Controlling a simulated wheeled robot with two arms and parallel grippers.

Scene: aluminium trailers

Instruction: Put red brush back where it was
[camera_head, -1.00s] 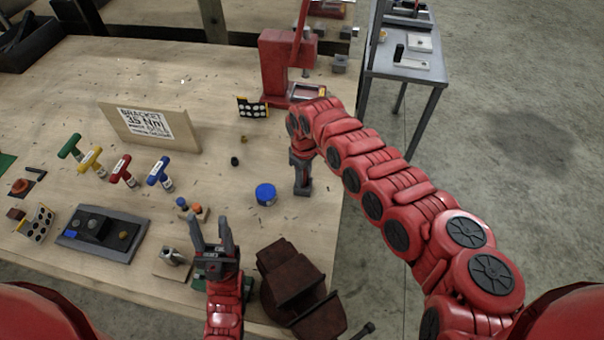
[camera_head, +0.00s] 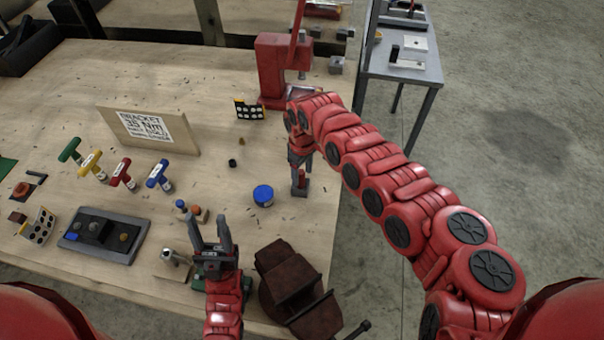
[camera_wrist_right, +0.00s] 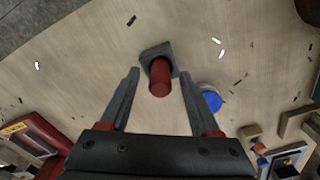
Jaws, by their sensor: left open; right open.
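A red cylinder (camera_wrist_right: 159,80) with a dark grey square end (camera_wrist_right: 156,54), which looks like the red brush, shows in the right wrist view. It lies between the two spread fingers of my right gripper (camera_wrist_right: 160,76), with gaps on both sides. I cannot tell whether the grey end touches the table. In the head view my right gripper (camera_head: 299,187) points down near the table's right edge, and the arm hides most of the red piece. My left gripper (camera_head: 212,230) is open and empty, low over the front of the table.
A blue-capped tin (camera_head: 263,196) stands just left of my right gripper. A red press (camera_head: 283,68) stands behind it, and a brown vise (camera_head: 290,280) at the front. T-handle tools (camera_head: 122,172) and a bracket sign (camera_head: 138,127) are left.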

